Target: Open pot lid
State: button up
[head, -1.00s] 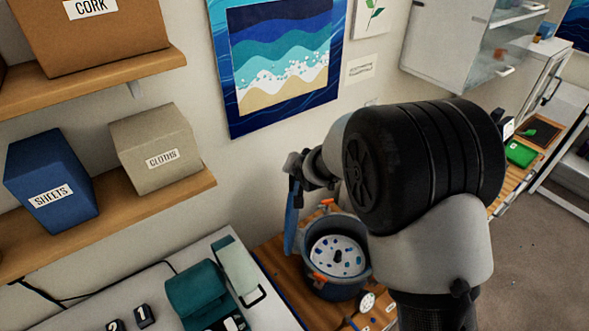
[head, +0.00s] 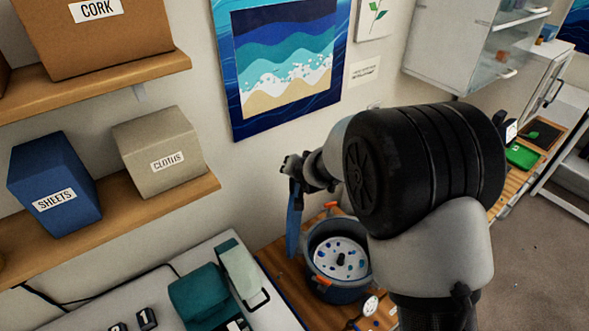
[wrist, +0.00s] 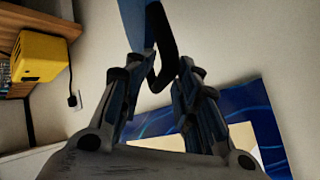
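The blue pot (head: 350,294) stands uncovered on the wooden worktop, with orange grips at its rim. Inside it is a white disc (head: 352,263) with blue specks and a dark centre knob. My gripper (head: 294,168) is raised at the upper left of the pot. The blue lid (head: 294,222) hangs on edge below it, apart from the pot. In the wrist view, my gripper (wrist: 157,78) has its fingers on either side of the lid's black loop handle (wrist: 167,50); part of the blue lid (wrist: 135,22) shows at the top edge. My arm hides the pot's right side.
A ladle-like tool (head: 370,306) lies in front of the pot. A teal machine (head: 200,297) stands on the white bench to the left. A shelf (head: 150,212) with boxes is on the wall. A yellow box (wrist: 40,57) shows in the wrist view.

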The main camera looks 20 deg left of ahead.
jog(key=shift+s, duration=0.15)
jog(key=v, duration=1.2)
jog(key=s+d+h+b, duration=0.2)
jog(key=s+d+b, duration=0.2)
jog(key=d, duration=0.4)
jog(key=s+d+h+b, duration=0.1)
jog(key=s+d+b, duration=0.3)
jog(key=d, duration=0.5)
jog(key=s+d+f+g+b, duration=0.1)
jog(key=s+d+f+b, duration=0.1)
jog(key=s, duration=0.5)
jog(key=s+d+f+g+h+b, duration=0.1)
jog(key=s+d+f+b, duration=0.2)
jog(key=s, duration=0.4)
jog(key=s+d+f+g+h+b, duration=0.1)
jog(key=s+d+f+g+b, duration=0.1)
jog(key=s+d+f, duration=0.2)
jog(key=s+d, duration=0.2)
jog(key=s, duration=0.1)
jog(key=shift+s+n+b, duration=0.3)
jog(key=shift+b, duration=0.1)
